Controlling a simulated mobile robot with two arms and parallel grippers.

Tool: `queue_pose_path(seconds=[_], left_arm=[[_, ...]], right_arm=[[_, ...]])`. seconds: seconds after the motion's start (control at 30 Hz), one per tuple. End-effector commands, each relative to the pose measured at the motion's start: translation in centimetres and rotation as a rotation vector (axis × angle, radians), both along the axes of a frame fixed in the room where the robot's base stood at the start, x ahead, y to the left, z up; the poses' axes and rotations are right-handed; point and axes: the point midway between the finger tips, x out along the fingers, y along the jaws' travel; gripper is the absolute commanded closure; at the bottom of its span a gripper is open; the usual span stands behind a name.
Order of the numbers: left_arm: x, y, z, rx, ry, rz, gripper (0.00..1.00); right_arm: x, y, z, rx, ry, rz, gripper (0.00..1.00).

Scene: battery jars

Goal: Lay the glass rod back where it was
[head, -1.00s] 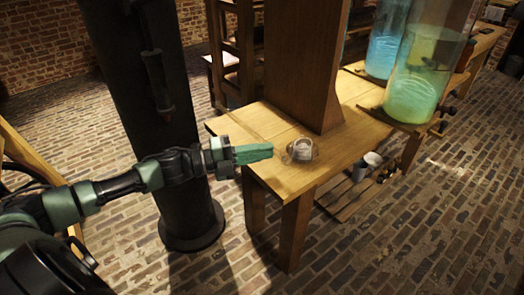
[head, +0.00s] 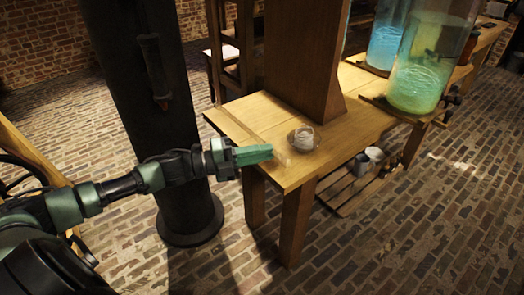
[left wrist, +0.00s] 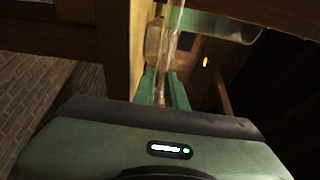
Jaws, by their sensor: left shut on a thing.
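My left gripper (head: 272,152) is shut on the glass rod and is by the near left end of the wooden table (head: 240,118). In the head view the rod is too faint to make out clearly. In the left wrist view the clear glass rod (left wrist: 173,25) runs up from between the green fingers (left wrist: 163,88). A small glass vessel (head: 304,138) with pale contents stands on a dish on the table, right of the gripper. I cannot tell whether the rod touches the table. My right gripper is not in view.
A thick wooden post (head: 305,65) rises from the table behind the vessel. Large glass jars with blue (head: 386,48) and green (head: 414,90) liquid stand farther right. A dark column (head: 150,110) is behind my left arm. Cups (head: 362,163) sit on a low slatted shelf.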

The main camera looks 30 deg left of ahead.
Motion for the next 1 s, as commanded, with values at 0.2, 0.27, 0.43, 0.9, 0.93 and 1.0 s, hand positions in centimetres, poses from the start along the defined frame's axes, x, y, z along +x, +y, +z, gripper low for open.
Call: queue_pose_path(seconds=[0.2,0.27,0.43,0.9,0.93,1.0], left_arm=[[-0.01,-0.01,-0.24,0.001,-0.001,0.0,1.0],[-0.01,-0.01,-0.23,0.001,-0.001,0.0,1.0],[-0.01,-0.01,-0.22,0.0,0.0,0.0,0.68],[-0.11,0.01,-0.56,0.002,0.006,0.0,0.62],[-0.16,0.06,-0.58,0.002,0.006,0.0,0.62],[-0.39,0.31,-0.61,0.002,0.008,0.001,0.62]], right_arm=[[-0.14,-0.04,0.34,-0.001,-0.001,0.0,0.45],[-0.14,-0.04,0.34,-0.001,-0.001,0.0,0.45],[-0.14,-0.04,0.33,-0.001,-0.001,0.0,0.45],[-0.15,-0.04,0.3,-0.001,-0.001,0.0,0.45],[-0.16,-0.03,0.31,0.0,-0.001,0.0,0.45],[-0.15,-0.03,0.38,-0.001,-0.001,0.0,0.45]])
